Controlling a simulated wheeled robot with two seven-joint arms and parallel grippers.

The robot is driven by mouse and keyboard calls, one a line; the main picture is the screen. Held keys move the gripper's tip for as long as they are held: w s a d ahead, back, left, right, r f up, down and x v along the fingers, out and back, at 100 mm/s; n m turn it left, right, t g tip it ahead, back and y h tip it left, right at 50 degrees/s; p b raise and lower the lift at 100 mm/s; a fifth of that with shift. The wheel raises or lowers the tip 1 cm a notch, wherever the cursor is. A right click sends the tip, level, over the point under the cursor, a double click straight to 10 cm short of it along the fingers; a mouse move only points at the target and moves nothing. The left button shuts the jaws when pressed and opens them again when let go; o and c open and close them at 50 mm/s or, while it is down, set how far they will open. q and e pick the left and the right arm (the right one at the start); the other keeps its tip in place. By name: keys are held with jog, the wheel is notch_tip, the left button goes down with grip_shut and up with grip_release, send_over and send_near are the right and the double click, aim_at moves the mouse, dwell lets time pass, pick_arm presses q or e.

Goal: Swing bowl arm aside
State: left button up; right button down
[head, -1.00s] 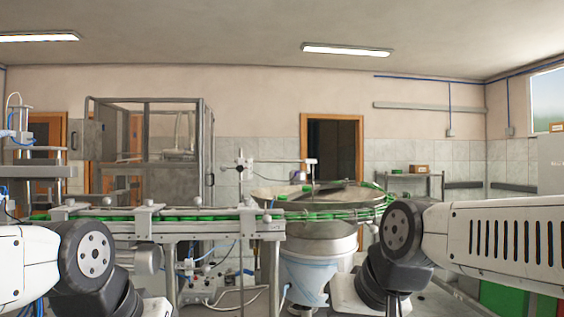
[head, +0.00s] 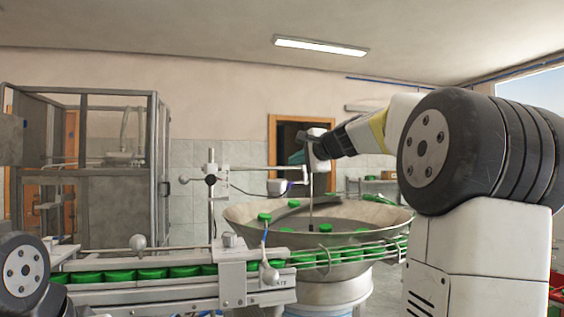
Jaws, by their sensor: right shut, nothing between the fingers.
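The bowl arm (head: 240,190) is a thin rod reaching from an upright post on the left out over the bowl. A white block (head: 318,146) stands at its right end, above a dark upright rod (head: 310,195) that drops into the bowl. The metal feeder bowl (head: 375,217) holds a few green caps. My right gripper (head: 297,158) comes from the right to the white block, its teal tip showing just left of the block. It is shut and empty. The block hides part of it, and I cannot tell whether they touch. My left gripper is out of view.
A conveyor (head: 190,293) carries a row of green caps (head: 185,271) toward the bowl along guide rails (head: 340,257). A framed glass cabinet (head: 95,170) stands at the back left. A doorway (head: 285,140) lies behind the bowl.

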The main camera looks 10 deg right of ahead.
aim_at(276, 168)
jog(key=x, duration=1)
